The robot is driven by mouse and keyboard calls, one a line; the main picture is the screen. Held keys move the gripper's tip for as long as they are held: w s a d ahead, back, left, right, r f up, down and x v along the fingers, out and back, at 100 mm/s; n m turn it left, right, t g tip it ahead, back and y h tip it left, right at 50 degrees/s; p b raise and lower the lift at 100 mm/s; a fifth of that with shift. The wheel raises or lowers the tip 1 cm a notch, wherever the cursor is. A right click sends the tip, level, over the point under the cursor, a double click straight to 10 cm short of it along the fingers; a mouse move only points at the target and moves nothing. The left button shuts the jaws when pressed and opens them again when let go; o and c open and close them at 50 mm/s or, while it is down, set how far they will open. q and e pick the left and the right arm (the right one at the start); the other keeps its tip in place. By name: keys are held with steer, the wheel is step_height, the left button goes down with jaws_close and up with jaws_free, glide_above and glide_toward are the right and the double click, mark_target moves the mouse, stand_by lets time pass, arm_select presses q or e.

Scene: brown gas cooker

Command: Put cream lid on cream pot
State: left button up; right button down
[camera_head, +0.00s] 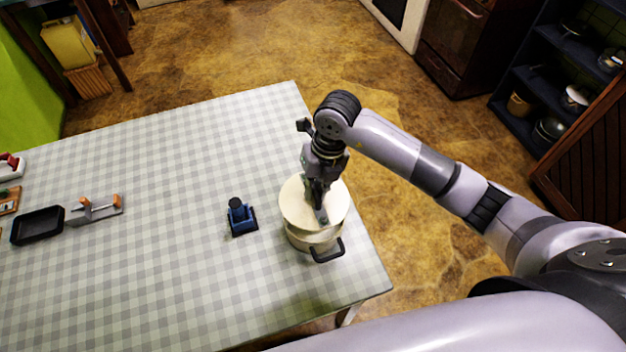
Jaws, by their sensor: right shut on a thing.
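The cream pot (312,239) stands on the checked table near its right edge, with a black handle on its near side. The cream lid (296,207) is over the top of the pot and covers its opening in this view. I cannot tell whether it is fully seated; its rim looks a little offset from the pot. My right gripper (320,207) points down at the lid's middle and is shut on the lid's knob, which the fingers hide. My left gripper is not in view.
A small blue and black object (240,216) stands left of the pot. A black tray (38,226) and a grey item with orange parts (98,209) lie farther left. The checked table (170,270) is otherwise mostly clear. Its right edge is close to the pot.

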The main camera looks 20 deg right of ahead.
mark_target(315, 205)
steer(key=shift+s+f+b, duration=0.1)
steer(key=shift+f+b, duration=0.55)
steer(key=shift+f, duration=0.25)
steer(key=shift+f+b, duration=1)
steer(key=shift+f, duration=0.35)
steer(key=shift+f+b, duration=0.8)
steer(key=shift+f, duration=0.25)
steer(key=c, duration=1.6)
jaws_free()
steer(key=r, duration=0.4)
steer(key=d+r, duration=0.1)
steer(key=r, duration=0.3)
steer(key=d+r, duration=0.1)
steer(key=r, duration=0.2)
steer(key=shift+d+r, duration=0.1)
steer(key=shift+r, duration=0.3)
